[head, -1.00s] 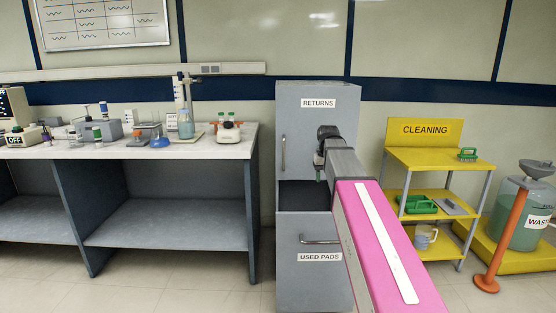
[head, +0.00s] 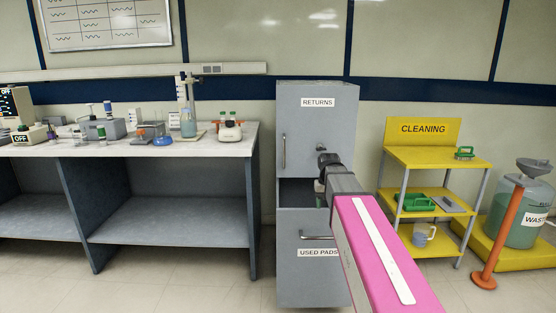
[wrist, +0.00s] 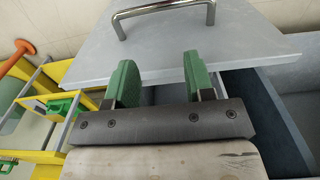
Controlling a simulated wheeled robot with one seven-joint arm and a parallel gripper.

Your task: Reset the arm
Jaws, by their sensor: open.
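My gripper (head: 319,190) is at the front of the grey cabinet (head: 318,100), by the dark gap between its upper part and the drawer front labelled USED PADS (head: 290,270). In the wrist view my gripper (wrist: 160,78) shows two green fingers spread apart with nothing between them. Beyond the fingers is a grey front panel (wrist: 215,35) with a metal bar handle (wrist: 163,10). A dark recess (wrist: 262,115) shows to the right of the fingers. I cannot tell whether a finger touches the panel.
A yellow CLEANING shelf (head: 440,157) stands right of the cabinet, with an orange post (head: 497,235) and a waste container (head: 515,215) farther right. A lab bench (head: 190,152) with glassware is at left. Open floor (head: 200,290) lies in front of the bench.

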